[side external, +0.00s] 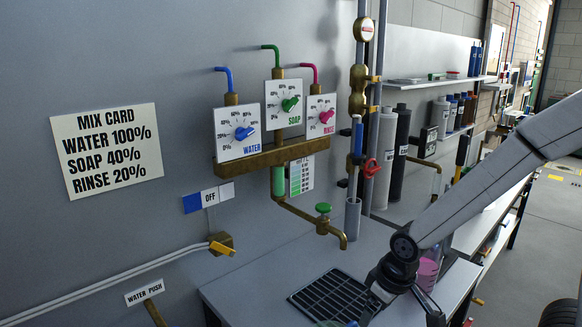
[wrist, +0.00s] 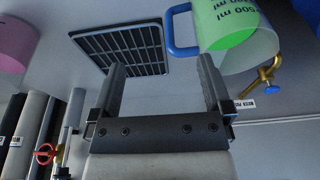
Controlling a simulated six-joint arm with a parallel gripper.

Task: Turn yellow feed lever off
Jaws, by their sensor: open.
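The yellow feed lever (side external: 223,249) sits on a brass valve block (side external: 221,240) on the grey wall, where a white hose ends. It tilts down to the right, below a sign reading OFF (side external: 209,197). My gripper (side external: 403,316) is low at the bottom of the side view, right of the lever and well apart from it. In the wrist view my gripper (wrist: 161,64) is open, with nothing between its fingers. I cannot make out the yellow lever in the wrist view.
A measuring jug (wrist: 228,30) with green liquid and a blue handle (wrist: 181,35) is close to my right finger in the wrist view. A drain grate (side external: 333,297) lies in the bench. A brass spout with a green tap (side external: 323,208) projects above it. A pink cup (side external: 428,270) stands behind my arm.

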